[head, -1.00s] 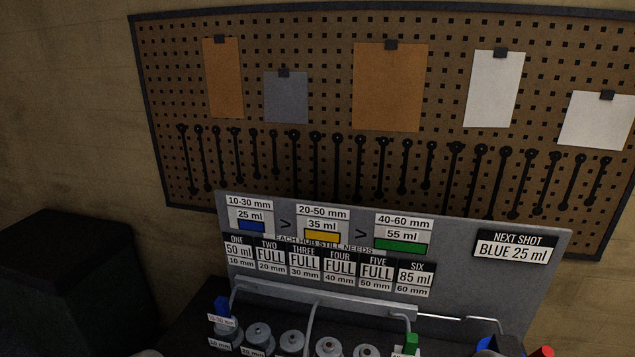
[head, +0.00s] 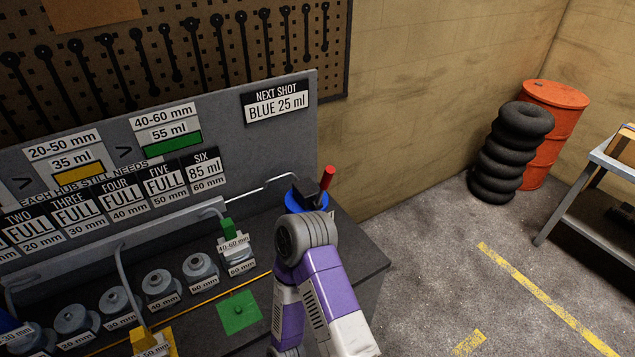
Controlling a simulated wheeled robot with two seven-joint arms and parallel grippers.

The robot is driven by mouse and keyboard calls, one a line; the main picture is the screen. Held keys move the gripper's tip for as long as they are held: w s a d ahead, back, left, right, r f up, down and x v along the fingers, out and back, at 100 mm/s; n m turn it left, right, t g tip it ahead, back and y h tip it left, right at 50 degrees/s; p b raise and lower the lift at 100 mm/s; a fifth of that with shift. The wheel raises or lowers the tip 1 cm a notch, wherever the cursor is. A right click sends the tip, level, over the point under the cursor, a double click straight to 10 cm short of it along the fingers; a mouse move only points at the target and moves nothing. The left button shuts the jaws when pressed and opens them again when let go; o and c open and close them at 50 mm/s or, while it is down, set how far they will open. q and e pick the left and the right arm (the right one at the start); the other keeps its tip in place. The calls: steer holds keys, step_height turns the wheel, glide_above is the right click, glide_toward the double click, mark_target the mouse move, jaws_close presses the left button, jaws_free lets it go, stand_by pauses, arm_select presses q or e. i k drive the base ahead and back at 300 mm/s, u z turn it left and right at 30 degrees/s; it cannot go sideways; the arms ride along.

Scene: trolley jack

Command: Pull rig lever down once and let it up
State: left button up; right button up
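The rig lever with a red handle (head: 325,179) stands at the bench's back right corner, tilted up to the right. It joins a dark block on a round blue base (head: 294,201). A thin metal pipe (head: 262,188) runs left from it along the grey panel. The panel's sign (head: 277,103) reads NEXT SHOT BLUE 25 ml. A purple and white arm of mine (head: 336,300) rises in front of the bench. Its grey rounded joint is just below the blue base in the picture. No gripper fingers show, and my other arm does not appear.
Labelled metal hubs (head: 161,287) stand in a row on the bench. A green block (head: 228,236) is at hub six, and a yellow block (head: 166,343) is at the bottom. Right lie open floor, stacked black tyres (head: 510,150), an orange drum (head: 556,120) and a grey table (head: 598,175).

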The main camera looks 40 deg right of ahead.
mark_target(328, 175)
steer(key=z, duration=1.25)
steer(key=k, duration=0.75)
steer(key=z, duration=0.85)
steer(key=i, duration=0.5)
steer(key=u, duration=0.05)
